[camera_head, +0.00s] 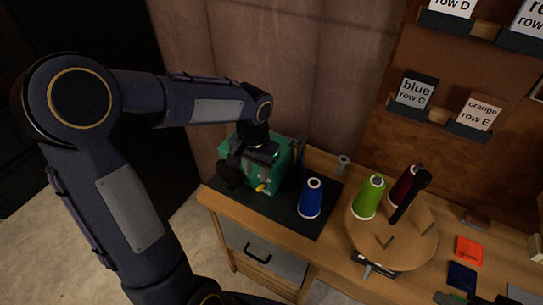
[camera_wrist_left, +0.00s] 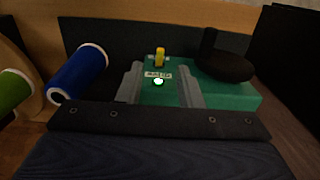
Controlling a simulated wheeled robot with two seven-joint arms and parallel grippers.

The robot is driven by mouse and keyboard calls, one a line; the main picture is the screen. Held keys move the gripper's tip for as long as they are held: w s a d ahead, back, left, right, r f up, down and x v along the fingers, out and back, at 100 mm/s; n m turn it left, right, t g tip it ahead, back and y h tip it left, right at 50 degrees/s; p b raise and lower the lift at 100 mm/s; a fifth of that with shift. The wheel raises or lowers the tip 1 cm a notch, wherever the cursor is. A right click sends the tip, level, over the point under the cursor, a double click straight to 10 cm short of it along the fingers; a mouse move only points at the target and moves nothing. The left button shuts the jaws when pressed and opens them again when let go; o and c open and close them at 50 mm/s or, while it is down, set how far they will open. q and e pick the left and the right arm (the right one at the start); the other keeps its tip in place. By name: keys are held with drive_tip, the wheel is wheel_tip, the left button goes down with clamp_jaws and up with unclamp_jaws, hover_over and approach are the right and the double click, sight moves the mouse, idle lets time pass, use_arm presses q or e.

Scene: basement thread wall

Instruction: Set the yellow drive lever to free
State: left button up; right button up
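The green machine (camera_head: 283,168) stands on a dark mat at the left end of the bench. Its small yellow drive lever (camera_head: 261,187) shows low on the front side. In the left wrist view the yellow lever (camera_wrist_left: 160,57) sticks up from the green top (camera_wrist_left: 225,93), behind a small label and a lit white-green lamp. My left gripper (camera_head: 258,152) is over the machine and hides part of it. In the wrist view its two grey fingers (camera_wrist_left: 160,88) are apart, with the label and lamp showing between them and nothing held.
A black round part (camera_wrist_left: 224,66) sits beside the lever. A blue thread spool (camera_head: 311,198) stands on the mat (camera_head: 296,222) right of the machine. A round wooden turntable (camera_head: 410,245) farther right carries a green spool (camera_head: 369,197) and a dark red one.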

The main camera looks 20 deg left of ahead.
sight(258, 189)
use_arm(q)
drive_tip(key=shift+w+a+f, duration=0.1)
drive_tip(key=shift+w+f, duration=0.3)
drive_tip(key=shift+w, duration=0.1)
drive_tip(key=f, duration=0.7)
drive_tip(key=shift+s+f, duration=0.1)
drive_tip(key=shift+s, duration=0.1)
clamp_jaws()
